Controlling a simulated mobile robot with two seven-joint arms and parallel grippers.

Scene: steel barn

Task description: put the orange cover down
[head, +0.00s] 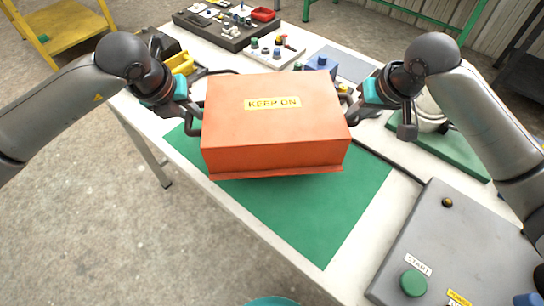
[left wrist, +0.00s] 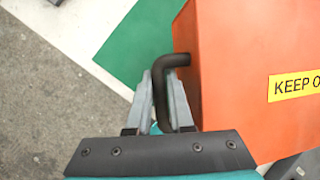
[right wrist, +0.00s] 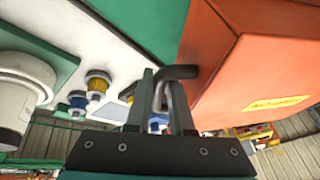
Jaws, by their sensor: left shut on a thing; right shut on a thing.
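The orange cover (head: 275,130) is a box with a yellow "KEEP ON" label on top. It is held between my two grippers over the green mat (head: 315,225); the head view does not clearly show whether its lower edge touches the mat. My left gripper (head: 193,117) is shut on the cover's black left handle, which also shows in the left wrist view (left wrist: 162,90). My right gripper (head: 353,105) is shut on the right handle, seen in the right wrist view (right wrist: 172,78). What lies under the cover is hidden.
A grey control box (head: 440,240) with a green START button stands at the front right. A dark tray of parts (head: 225,25) and a white board with knobs (head: 274,52) are behind the cover. The green mat is bare in front of the cover.

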